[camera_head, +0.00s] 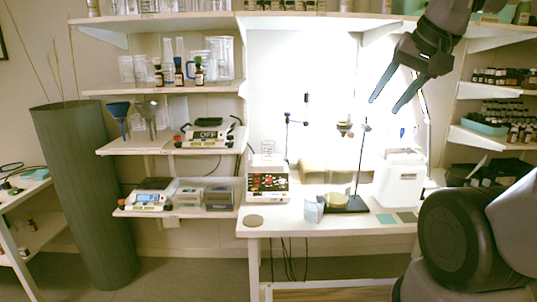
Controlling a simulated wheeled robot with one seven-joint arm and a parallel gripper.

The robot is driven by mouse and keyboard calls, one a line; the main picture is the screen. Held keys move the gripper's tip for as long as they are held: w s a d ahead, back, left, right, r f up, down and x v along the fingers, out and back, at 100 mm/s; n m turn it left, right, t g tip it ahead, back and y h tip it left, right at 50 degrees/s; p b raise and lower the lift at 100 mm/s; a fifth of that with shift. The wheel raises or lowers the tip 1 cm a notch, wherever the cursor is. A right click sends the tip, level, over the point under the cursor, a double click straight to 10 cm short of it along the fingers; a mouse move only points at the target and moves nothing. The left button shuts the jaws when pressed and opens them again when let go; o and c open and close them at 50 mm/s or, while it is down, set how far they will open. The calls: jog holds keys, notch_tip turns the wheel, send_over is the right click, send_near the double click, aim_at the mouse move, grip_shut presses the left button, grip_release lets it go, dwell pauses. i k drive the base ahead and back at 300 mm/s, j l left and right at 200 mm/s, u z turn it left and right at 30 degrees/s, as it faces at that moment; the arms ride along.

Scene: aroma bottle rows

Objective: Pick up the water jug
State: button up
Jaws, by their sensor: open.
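A white plastic jug (399,180) stands upright at the right end of the white table (300,226); it looks like the water jug. My gripper (384,106) is open and empty, high above the table, with its fingers pointing down and left. In the picture it is above the jug and slightly to its left, clearly apart from it. A clear pitcher (221,60) stands on the shelf at the left.
A metal stand (357,170) rises left of the jug, near a lit panel. A white device with buttons (268,180) sits on the table's left. Shelves of small bottles (503,77) are at the right. A tall grey-green vase (85,190) stands at the far left.

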aim_at(315, 211)
jog(key=i+j+z, duration=0.3)
jog(key=i+j, duration=0.55)
jog(key=i, duration=0.15)
jog(key=z, duration=1.35)
